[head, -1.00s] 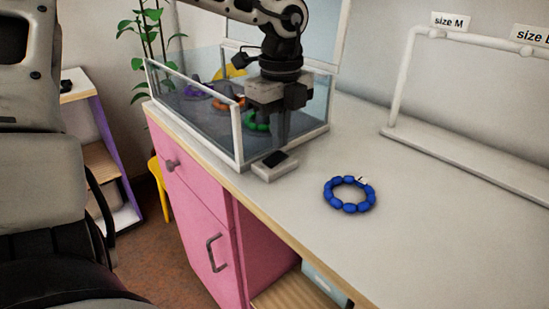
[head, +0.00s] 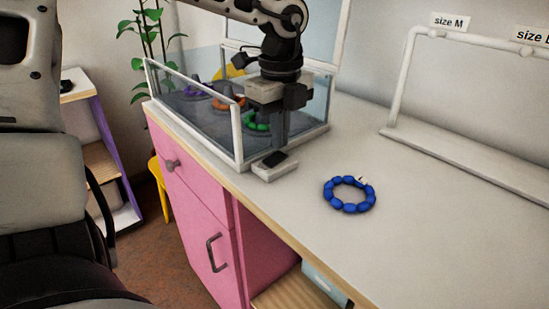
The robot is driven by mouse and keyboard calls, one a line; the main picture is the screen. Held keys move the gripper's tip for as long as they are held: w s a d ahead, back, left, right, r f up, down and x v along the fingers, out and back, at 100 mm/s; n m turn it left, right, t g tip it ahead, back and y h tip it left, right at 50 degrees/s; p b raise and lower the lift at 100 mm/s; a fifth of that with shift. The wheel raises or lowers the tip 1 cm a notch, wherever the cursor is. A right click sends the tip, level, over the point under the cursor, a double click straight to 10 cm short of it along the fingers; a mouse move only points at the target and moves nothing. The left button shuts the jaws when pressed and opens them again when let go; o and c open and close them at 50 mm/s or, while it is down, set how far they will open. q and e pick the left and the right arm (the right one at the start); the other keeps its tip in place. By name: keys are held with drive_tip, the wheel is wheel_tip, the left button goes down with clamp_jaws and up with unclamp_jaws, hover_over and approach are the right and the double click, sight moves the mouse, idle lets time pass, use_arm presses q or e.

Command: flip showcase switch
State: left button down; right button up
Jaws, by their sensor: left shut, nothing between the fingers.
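The showcase (head: 238,140) is a glass-walled box with white edges at the back left of the desk, its lid raised. Bead rings in purple (head: 197,92), orange (head: 228,103) and green (head: 258,122) rest inside it. The switch (head: 275,167) is a small white block with a dark rocker, at the showcase's front right corner. My left gripper (head: 280,146) points down, shut and empty, just above and behind the switch. I cannot tell whether its tips touch the rocker. My right gripper is not in view.
A blue bead ring (head: 349,194) with a small white tag lies on the desk (head: 430,230), right of the switch. A white rack (head: 470,165) labelled size M stands at the back right. The desk between them is clear. A pink cabinet (head: 200,215) is below.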

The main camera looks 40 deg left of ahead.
sight(279, 154)
use_arm(q)
drive_tip(key=shift+f+b, duration=0.95)
drive_tip(key=shift+b, duration=0.05)
idle(0.3)
drive_tip(key=shift+r, duration=0.1)
drive_tip(key=shift+r+p, duration=2.05)
drive_tip(key=shift+r, duration=1.45)
drive_tip(key=shift+f, duration=0.1)
